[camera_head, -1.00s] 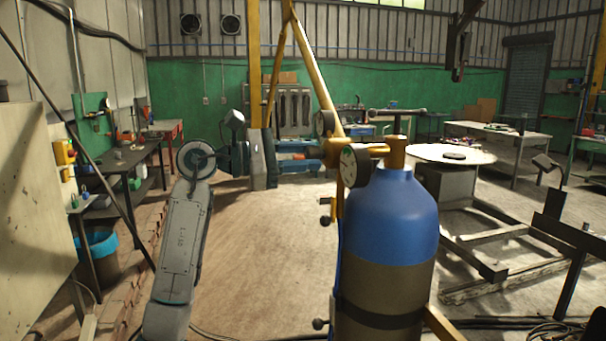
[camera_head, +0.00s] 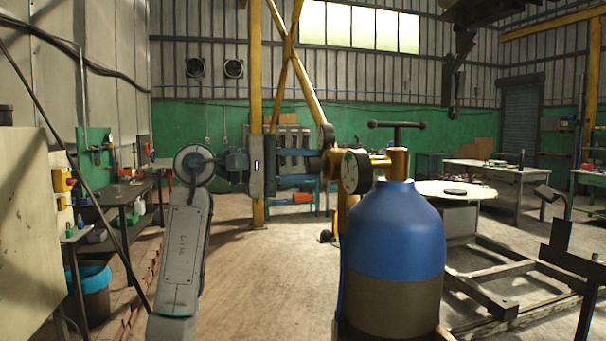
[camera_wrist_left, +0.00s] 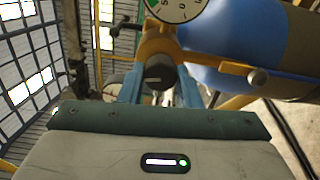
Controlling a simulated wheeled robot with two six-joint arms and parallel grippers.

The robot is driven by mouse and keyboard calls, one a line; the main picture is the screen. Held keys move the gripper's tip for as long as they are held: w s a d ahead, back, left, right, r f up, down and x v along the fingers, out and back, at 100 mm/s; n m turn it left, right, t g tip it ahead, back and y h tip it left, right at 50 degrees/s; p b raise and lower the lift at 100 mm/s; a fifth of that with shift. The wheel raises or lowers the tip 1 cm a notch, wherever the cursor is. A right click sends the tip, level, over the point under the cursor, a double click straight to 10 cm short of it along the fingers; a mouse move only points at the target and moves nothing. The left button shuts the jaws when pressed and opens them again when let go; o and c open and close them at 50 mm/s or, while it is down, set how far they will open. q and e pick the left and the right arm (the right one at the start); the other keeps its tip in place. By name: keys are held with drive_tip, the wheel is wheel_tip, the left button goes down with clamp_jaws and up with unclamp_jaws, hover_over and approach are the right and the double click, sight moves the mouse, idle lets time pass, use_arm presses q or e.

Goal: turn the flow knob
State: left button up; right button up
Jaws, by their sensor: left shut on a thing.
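The flow knob (camera_wrist_left: 158,76) is dark and round with a pale mark, on a brass-coloured regulator (camera_head: 331,163) at the blue-topped cylinder (camera_head: 394,232). My left gripper (camera_head: 313,168) reaches the regulator from the left. In the left wrist view its two blue fingers (camera_wrist_left: 159,88) stand on either side of the knob and are shut on it. In the head view the fingers and regulator hide most of the knob. A round gauge (camera_head: 357,171) sits just right of the regulator, and its dial also shows in the wrist view (camera_wrist_left: 177,7). My right gripper is not in view.
A T-shaped valve handle (camera_head: 397,125) stands above the cylinder. A second gauge (camera_head: 327,136) is behind the regulator. A round table (camera_head: 455,194) and a metal frame lie to the right. A workbench (camera_head: 130,191) stands far left.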

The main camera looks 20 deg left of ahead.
use_arm(q)
drive_tip(key=shift+m+b, duration=0.3)
drive_tip(key=shift+m, duration=0.5)
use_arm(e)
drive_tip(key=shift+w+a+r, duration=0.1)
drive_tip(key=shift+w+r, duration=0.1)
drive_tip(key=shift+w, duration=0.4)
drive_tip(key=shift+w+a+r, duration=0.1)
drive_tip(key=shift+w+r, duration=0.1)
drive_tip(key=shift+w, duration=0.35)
use_arm(q)
drive_tip(key=o, duration=1)
drive_tip(key=shift+c, duration=0.2)
drive_tip(key=shift+s+a, duration=0.1)
drive_tip(key=shift+s+a+f, duration=0.1)
drive_tip(key=shift+s+a, duration=0.05)
drive_tip(key=shift+a, duration=0.15)
drive_tip(key=b+v, duration=0.3)
drive_tip(key=v, duration=0.6)
drive_tip(key=shift+s+a, duration=0.25)
drive_tip(key=shift+a, duration=0.05)
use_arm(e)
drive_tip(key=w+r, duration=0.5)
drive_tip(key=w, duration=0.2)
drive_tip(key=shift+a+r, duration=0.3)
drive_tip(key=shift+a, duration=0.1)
